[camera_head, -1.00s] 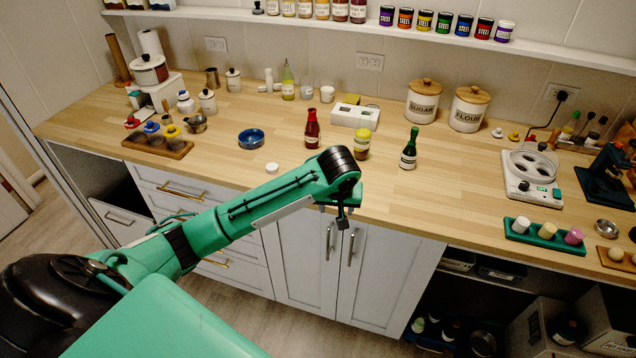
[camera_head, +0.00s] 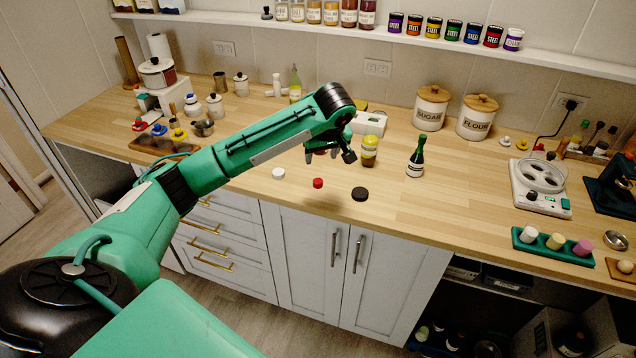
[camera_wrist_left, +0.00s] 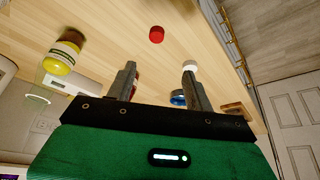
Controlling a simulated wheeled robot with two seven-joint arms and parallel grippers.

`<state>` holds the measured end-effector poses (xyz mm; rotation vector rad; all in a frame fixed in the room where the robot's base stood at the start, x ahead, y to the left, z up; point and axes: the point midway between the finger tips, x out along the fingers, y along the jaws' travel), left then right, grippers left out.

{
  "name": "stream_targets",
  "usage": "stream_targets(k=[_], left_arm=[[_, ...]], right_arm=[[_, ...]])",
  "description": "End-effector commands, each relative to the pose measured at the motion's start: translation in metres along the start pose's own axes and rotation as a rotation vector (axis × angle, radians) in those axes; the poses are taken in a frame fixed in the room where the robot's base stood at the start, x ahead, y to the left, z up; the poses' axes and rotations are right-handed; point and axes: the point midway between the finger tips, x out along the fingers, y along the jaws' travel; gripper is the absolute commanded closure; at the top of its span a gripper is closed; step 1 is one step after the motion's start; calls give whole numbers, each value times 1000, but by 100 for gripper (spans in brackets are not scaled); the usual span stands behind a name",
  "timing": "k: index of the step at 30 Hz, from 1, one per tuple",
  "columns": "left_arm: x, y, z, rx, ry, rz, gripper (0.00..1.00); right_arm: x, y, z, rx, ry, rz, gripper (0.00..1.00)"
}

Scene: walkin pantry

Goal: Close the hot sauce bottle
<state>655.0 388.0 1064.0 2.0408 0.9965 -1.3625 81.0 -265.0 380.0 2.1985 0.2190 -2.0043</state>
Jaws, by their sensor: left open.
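The red hot sauce bottle is hidden behind my left arm in the head view. In the left wrist view a sliver of red, likely that bottle (camera_wrist_left: 135,86), shows beside one finger. A small red cap (camera_head: 318,183) lies on the wooden counter (camera_head: 235,187), apart from the gripper; it also shows in the left wrist view (camera_wrist_left: 156,34). My left gripper (camera_head: 328,153) is open above the counter, behind the red cap. Its two fingers are apart in the left wrist view (camera_wrist_left: 160,75), with no object clearly held between them. My right gripper is not in view.
A white cap (camera_head: 278,173) and a black lid (camera_head: 360,194) flank the red cap. The front counter strip around the caps is mostly clear.

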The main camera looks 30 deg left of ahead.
Motion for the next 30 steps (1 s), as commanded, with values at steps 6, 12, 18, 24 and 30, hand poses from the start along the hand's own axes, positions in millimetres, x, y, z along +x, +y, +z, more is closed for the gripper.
stream_targets(k=[6,12,18,24,30], left_arm=[[29,-1,0,0,-2,-6,47],[67,0,1,1,-2,-4,47],[85,1,1,1,0,-1,47],[86,1,1,1,0,0,47],[91,2,2,2,-1,-2,47]], right_arm=[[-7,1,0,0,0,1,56],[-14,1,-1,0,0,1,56],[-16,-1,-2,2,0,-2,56],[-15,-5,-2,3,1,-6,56],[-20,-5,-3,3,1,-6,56]])
